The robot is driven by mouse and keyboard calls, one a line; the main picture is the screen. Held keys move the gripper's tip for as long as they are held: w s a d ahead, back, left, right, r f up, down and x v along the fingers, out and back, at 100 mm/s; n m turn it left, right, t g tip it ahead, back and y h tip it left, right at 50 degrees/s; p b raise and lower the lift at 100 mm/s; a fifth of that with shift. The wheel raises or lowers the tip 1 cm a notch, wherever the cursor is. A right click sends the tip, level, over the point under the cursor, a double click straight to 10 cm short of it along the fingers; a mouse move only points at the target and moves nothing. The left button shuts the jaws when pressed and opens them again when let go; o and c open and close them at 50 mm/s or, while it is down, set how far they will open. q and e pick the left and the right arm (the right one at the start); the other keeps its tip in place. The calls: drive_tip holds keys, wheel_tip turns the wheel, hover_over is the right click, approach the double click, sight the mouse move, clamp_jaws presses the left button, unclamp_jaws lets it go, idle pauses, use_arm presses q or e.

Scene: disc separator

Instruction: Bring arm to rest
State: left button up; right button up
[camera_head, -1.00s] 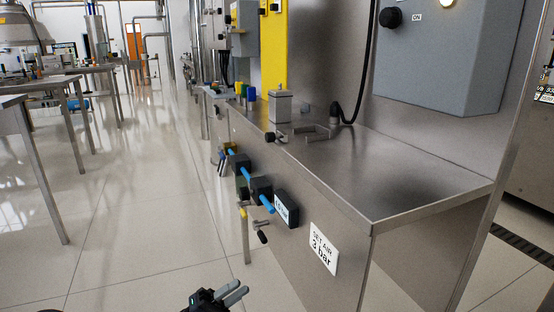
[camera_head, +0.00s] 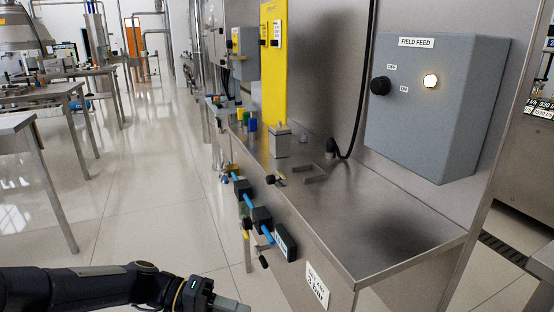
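My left arm comes in from the lower left, and its black links (camera_head: 90,287) stretch right across the bottom of the head view. My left gripper (camera_head: 232,304) is at the bottom edge, in front of and below the steel bench. Its grey fingers lie close together and are partly cut off, so how far they are apart is hard to tell. I see nothing held in it. My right gripper is not in view.
The steel bench (camera_head: 400,245) stands at the right. A grey FIELD FEED box (camera_head: 435,120) with a black knob and lit lamp is on the wall above it. Blue tubes and black valves (camera_head: 262,218) stick out from its front. Open floor (camera_head: 140,200) lies left; tables (camera_head: 45,95) stand beyond.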

use_arm(q)
drive_tip(key=s+a+r+n+t+y+p, duration=0.1)
drive_tip(key=s+a+r+t+y+p, duration=0.1)
drive_tip(key=s+r+p, duration=0.4)
drive_tip(key=s+a+r+n+t+y+p, duration=0.2)
drive_tip(key=s+a+r+y+p, duration=0.3)
drive_tip(key=r+p, duration=0.4)
drive_tip(key=s+a+r+n+t+y+p, duration=0.1)
drive_tip(key=s+a+r+t+y+p, duration=0.3)
drive_tip(key=s+r+p, duration=0.3)
wheel_tip(320, 180, up, 4)
drive_tip(key=shift+a+r, duration=0.25)
drive_tip(key=shift+a, duration=0.3)
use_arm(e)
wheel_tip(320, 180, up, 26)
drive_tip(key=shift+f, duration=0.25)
